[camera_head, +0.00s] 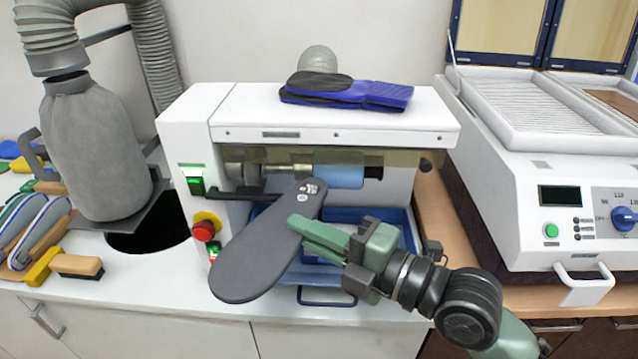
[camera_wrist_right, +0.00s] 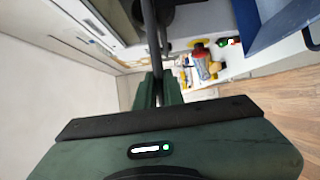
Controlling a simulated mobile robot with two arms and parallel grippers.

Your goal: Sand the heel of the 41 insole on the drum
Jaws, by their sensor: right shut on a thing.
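A dark grey insole (camera_head: 258,248) hangs tilted in front of the sander in the head view. Its narrower end, with small white markings, points up toward the drum; the markings are too small to read. My right gripper (camera_head: 303,234) is shut on its right edge. In the wrist view the insole (camera_wrist_right: 152,45) shows edge-on between the fingers (camera_wrist_right: 158,92). The blue drum (camera_head: 339,176) sits under the sander's hood, just right of the marked end. I cannot tell whether they touch. My left gripper is not in view.
The white sander (camera_head: 240,105) has a red stop button (camera_head: 204,231) and a blue tray (camera_head: 352,215) below the drum. Blue-and-black insoles (camera_head: 350,92) lie on top. A dust bag (camera_head: 95,150) stands left, a white heating press (camera_head: 520,200) right.

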